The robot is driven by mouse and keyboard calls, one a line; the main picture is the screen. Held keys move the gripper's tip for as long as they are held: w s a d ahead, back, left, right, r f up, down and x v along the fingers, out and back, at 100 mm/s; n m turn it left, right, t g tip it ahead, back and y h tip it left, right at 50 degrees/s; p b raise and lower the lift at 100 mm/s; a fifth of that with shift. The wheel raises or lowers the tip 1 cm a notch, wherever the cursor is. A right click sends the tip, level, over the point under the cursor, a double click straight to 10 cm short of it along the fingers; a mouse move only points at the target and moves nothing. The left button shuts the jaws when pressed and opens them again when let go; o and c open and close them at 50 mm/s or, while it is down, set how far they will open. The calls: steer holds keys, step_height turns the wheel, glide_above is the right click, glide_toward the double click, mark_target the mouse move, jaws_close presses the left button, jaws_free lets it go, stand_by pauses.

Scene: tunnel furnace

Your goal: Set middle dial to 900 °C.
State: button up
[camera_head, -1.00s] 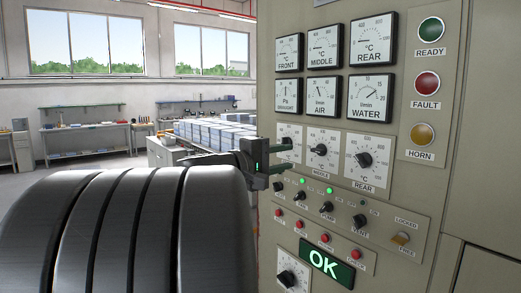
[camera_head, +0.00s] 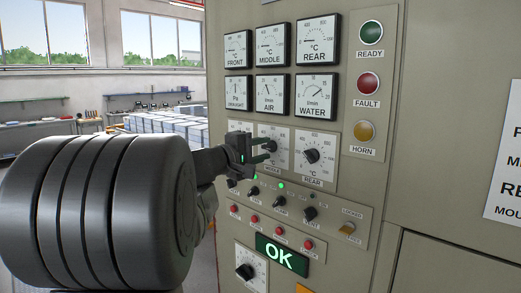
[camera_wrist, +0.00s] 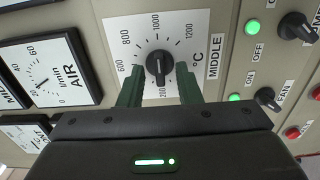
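The middle dial (camera_head: 277,160) is a white square plate with a black knob, between two other dials on the panel. In the wrist view its black knob (camera_wrist: 159,67) is central, with numbers from 200 to 1200 around it and the label MIDDLE to its right. I cannot read its pointer setting for sure. My gripper (camera_head: 267,151) is at the middle dial, and the green fingers also show in the wrist view (camera_wrist: 159,78). The fingers are apart, one on each side of the knob's lower part, with visible gaps. I cannot tell how deep they reach.
The rear dial (camera_head: 313,156) is right of the middle dial. Gauges such as the AIR gauge (camera_head: 271,96) are above. Several switches, including the FAN knob (camera_wrist: 267,97), and red buttons lie below, over a lit OK sign (camera_head: 281,255). Workbenches stand far behind.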

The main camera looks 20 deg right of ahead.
jaws_close()
steer(key=shift+f+n+b, duration=0.15)
steer(key=shift+n+b, duration=0.4)
steer(key=shift+n, duration=0.25)
steer(key=shift+n+b, duration=0.3)
steer(key=shift+n, duration=1.2)
jaws_free()
steer(key=shift+a, duration=0.1)
